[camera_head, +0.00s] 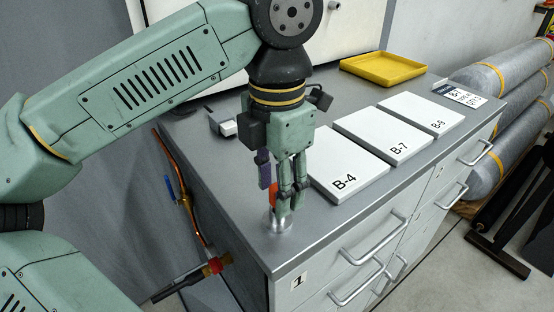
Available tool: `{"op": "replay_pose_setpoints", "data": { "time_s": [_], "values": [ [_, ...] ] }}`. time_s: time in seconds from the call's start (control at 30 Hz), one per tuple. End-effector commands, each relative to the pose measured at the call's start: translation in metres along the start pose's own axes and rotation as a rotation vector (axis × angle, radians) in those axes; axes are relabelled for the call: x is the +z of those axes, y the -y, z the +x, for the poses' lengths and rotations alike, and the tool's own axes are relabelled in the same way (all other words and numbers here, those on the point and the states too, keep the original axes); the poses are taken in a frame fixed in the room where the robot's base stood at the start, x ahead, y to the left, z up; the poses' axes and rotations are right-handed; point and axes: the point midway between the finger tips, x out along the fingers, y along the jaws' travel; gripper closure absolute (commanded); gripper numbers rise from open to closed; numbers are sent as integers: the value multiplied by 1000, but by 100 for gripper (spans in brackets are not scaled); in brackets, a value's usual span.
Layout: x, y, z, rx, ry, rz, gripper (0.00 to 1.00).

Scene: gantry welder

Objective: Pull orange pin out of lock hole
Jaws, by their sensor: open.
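My gripper (285,203) points straight down over the near left corner of the grey bench top. Its fingers are open and reach down close around the orange pin (273,195). Only part of the pin shows, beside and behind the fingers. Below it, a round silvery metal piece (277,224) stands on the bench top near its front edge; the lock hole itself is not visible. I cannot tell whether the fingers touch the pin.
A yellow tray (383,68) is at the back. Copper pipe (183,185) runs along the left side. Grey cylinders (500,75) lie far right.

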Motion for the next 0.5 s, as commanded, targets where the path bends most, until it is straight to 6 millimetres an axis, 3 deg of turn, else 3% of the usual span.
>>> {"op": "replay_pose_setpoints", "data": {
  "time_s": [0.37,0.5],
  "values": [
    [0,0,6,0,1,1,58],
    [0,0,6,-1,1,1,68]
  ]
}}
